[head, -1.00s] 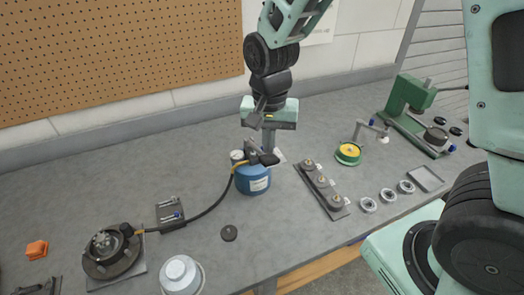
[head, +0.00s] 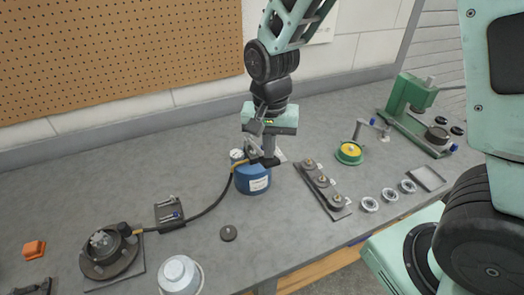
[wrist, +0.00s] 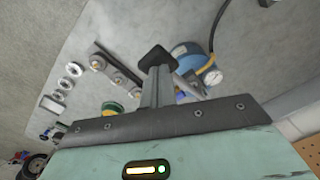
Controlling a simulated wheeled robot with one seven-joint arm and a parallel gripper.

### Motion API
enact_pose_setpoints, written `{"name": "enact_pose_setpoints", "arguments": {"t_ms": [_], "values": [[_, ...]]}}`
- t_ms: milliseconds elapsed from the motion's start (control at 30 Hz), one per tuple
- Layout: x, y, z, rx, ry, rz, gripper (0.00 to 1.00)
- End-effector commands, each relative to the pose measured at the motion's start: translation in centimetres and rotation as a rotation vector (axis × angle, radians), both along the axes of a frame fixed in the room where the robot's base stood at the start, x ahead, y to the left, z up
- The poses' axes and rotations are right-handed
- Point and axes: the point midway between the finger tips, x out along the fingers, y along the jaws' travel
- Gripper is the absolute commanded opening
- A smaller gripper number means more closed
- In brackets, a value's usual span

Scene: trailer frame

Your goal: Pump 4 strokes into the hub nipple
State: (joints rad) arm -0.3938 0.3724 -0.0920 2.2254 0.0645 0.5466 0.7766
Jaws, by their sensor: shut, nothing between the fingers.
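The blue grease pump (head: 254,182) stands on the bench with a round gauge (head: 236,156) on its left. Its grey lever (head: 251,148) is partly hidden by my gripper. My gripper (head: 265,162) is shut and empty, pointing down over the pump top. I cannot tell whether it touches the lever. In the wrist view the shut fingers (wrist: 157,62) lie beside the blue pump (wrist: 187,58) and its gauge (wrist: 213,77). A dark hose (head: 208,208) runs from the pump to the hub (head: 108,248) at front left. The hub nipple is too small to make out.
A rack of several knobs (head: 323,190) stands right of the pump, with silver rings (head: 388,195) and a tray (head: 428,178) beyond. A green press (head: 412,105) is at back right.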

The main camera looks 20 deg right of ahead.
Motion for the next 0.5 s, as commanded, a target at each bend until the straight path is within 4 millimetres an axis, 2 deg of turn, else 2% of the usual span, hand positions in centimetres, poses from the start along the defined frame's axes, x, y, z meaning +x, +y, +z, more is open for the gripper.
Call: {"name": "enact_pose_setpoints", "arguments": {"t_ms": [200,500], "values": [[-0.4,0.0,-1.4,0.0,0.0,0.0,0.0],[-0.5,0.0,-1.5,0.0,0.0,0.0,0.0]]}}
